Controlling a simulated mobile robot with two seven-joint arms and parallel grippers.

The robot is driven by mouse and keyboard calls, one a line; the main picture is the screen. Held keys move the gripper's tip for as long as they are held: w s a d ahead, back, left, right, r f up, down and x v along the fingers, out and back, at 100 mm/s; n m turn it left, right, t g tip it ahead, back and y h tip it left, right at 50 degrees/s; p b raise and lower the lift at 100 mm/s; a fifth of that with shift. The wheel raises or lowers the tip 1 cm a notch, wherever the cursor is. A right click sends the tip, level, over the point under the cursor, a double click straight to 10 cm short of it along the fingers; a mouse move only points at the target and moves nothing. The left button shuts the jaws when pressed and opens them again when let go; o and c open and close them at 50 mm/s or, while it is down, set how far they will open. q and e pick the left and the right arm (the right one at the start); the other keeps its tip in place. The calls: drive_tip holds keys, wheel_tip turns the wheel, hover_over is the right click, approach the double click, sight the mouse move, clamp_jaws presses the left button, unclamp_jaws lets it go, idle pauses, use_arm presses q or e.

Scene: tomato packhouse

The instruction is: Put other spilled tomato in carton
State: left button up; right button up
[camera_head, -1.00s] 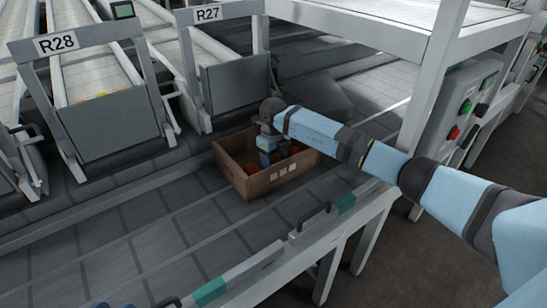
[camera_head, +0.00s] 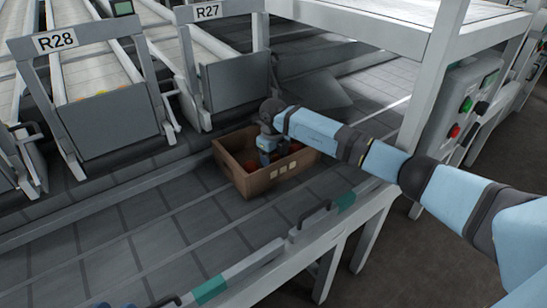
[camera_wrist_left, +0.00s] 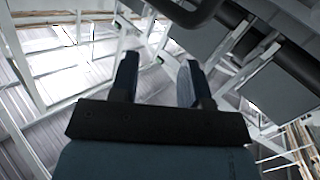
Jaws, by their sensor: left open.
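The brown carton (camera_head: 262,181) stands on the grey belt below the R27 chute, with red tomatoes (camera_head: 250,166) partly visible inside. My right arm comes in from the right, and its right gripper (camera_head: 275,158) points down into the carton. Its fingertips are small and partly hidden, so I cannot tell whether it holds anything. Parts of my left gripper (camera_head: 150,302) show at the bottom edge of the head view. In the left wrist view the left gripper (camera_wrist_left: 158,80) has its two fingers wide apart with nothing between them. I see no loose tomato on the belt.
Chutes R28 (camera_head: 112,121) and R27 (camera_head: 236,80) stand behind the belt; yellow-orange fruit (camera_head: 100,94) shows behind the R28 flap. A rail with green parts (camera_head: 211,290) edges the belt in front. A white frame post (camera_head: 430,90) stands right. The belt left of the carton is clear.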

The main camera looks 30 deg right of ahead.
drive_tip(key=shift+f, duration=0.15)
use_arm(q)
drive_tip(key=shift+w+r, duration=0.2)
use_arm(e)
drive_tip(key=o, duration=0.8)
drive_tip(key=c, duration=0.3)
drive_tip(key=shift+c, duration=0.2)
use_arm(q)
drive_tip(key=shift+s+f, duration=0.15)
drive_tip(key=shift+s, duration=0.05)
drive_tip(key=shift+w+r+p, duration=0.1)
drive_tip(key=shift+r+p, duration=2.75)
drive_tip(key=shift+r, duration=0.05)
use_arm(e)
drive_tip(key=shift+r, duration=3.5)
